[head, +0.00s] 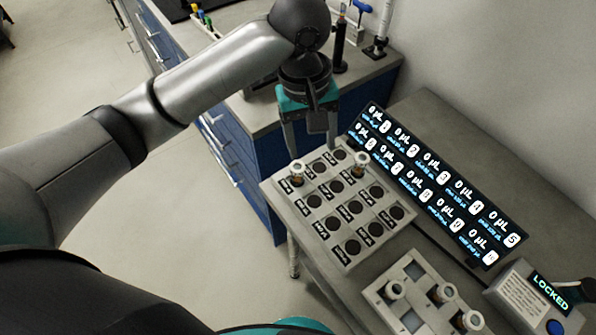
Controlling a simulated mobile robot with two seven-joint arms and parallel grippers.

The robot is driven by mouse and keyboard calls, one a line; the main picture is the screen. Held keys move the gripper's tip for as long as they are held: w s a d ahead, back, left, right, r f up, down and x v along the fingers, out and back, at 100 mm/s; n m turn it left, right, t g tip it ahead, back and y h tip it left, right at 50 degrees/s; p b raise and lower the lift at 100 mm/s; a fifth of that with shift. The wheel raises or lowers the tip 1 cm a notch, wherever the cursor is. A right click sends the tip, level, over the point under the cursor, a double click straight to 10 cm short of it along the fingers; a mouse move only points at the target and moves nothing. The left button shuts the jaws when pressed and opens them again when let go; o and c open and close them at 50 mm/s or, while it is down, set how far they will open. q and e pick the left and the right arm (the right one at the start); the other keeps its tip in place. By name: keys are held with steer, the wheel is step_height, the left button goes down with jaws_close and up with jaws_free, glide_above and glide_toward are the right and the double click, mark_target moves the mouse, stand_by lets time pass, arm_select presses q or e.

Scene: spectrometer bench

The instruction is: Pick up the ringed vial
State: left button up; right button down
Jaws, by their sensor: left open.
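A grey tray (322,228) with round labelled wells stands on the bench. Two small vials with pale caps and amber bodies stand in it: a left vial (297,173) and a right vial (361,165). I cannot make out which vial is ringed. My left gripper (312,146) is open, pointing down over the tray's far edge. Its fingers are empty, behind and between the two vials in the picture. My right gripper is not in view.
A second rack (410,272) with several pale-capped vials is at the lower right. A display panel (430,180) showing 0 µL readings lies right of the tray. A box reading LOCKED (530,300) is at far right. Blue drawers (268,168) and a counter with tools are behind.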

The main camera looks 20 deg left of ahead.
mark_target(297, 166)
arm_select(q)
steer(key=a+f, duration=0.1)
steer(key=f, duration=0.1)
steer(key=f+n+b, duration=0.1)
steer(key=f, duration=0.1)
steer(key=w+a+f+n+y, duration=0.1)
steer(key=f, duration=0.2)
steer(key=shift+w+a+b, duration=0.1)
steer(key=shift+a+b, duration=0.2)
steer(key=shift+b, duration=0.05)
steer(key=f, duration=0.2)
steer(key=f+b, duration=0.1)
steer(key=f, duration=0.2)
steer(key=shift+w+a+f, duration=0.1)
steer(key=shift+w+a, duration=0.05)
steer(key=shift+a, duration=0.05)
jaws_close()
stand_by(0.3)
